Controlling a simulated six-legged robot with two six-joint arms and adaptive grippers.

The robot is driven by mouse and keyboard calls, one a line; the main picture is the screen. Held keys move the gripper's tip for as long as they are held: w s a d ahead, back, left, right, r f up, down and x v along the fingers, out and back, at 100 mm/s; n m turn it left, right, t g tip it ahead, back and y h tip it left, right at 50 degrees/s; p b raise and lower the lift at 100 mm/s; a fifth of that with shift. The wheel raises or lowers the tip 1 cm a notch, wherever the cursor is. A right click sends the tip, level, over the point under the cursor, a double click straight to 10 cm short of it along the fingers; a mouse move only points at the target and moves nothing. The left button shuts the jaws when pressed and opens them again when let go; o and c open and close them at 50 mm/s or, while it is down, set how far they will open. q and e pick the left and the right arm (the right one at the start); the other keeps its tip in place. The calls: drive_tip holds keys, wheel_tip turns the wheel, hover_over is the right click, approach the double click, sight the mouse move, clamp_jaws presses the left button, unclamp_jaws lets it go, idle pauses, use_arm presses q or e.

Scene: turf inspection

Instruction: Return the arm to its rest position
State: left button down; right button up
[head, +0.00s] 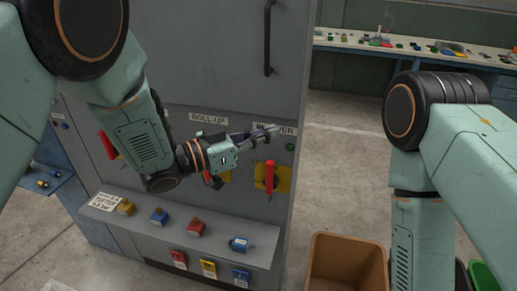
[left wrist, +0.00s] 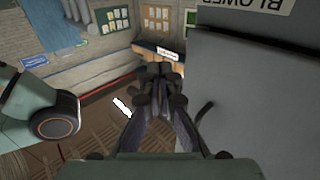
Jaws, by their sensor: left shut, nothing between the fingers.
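My left gripper (head: 274,129) is shut and empty in front of the grey cabinet (head: 215,65). Its fingers point right, partly covering the BLOWER label (head: 288,130), above a red lever (head: 269,175) on a yellow plate. In the left wrist view its closed fingers (left wrist: 160,75) show with nothing between them, and the cabinet side with the upside-down BLOWER label (left wrist: 262,4) is at the right. My left arm is bent and stretched out from the left. My right arm hangs at the right, its gripper out of view.
A brown bin (head: 347,252) stands right of the cabinet, a green bin (head: 484,275) at the far right. A long workbench (head: 420,48) is behind. Floor between is clear.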

use_arm(q)
drive_tip(key=s+a+f+n+t+y+b, duration=0.15)
drive_tip(key=s+a+f+n+y, duration=0.35)
drive_tip(key=a+f, duration=0.55)
drive_tip(key=s+a+f+n+g+y+b, duration=0.1)
drive_tip(key=s+a+f+n+y+b, duration=0.2)
drive_tip(key=a+f+y, duration=0.75)
drive_tip(key=s+a+f+n+g+b, duration=0.1)
drive_tip(key=s+a+f+g+b, duration=0.1)
drive_tip(key=s+f, duration=0.7)
drive_tip(key=s+a+f+n+g+b, duration=0.2)
drive_tip(key=s+f+b, duration=0.3)
drive_tip(key=s+f, duration=0.4)
drive_tip(key=s+a+f+n+g+b, duration=0.2)
drive_tip(key=s+f+g+b, duration=0.1)
drive_tip(key=s+f, duration=0.6)
drive_tip(key=shift+s+a+g+y+b, duration=0.25)
drive_tip(key=shift+s+g+y+b, duration=0.2)
drive_tip(key=shift+s+g, duration=0.15)
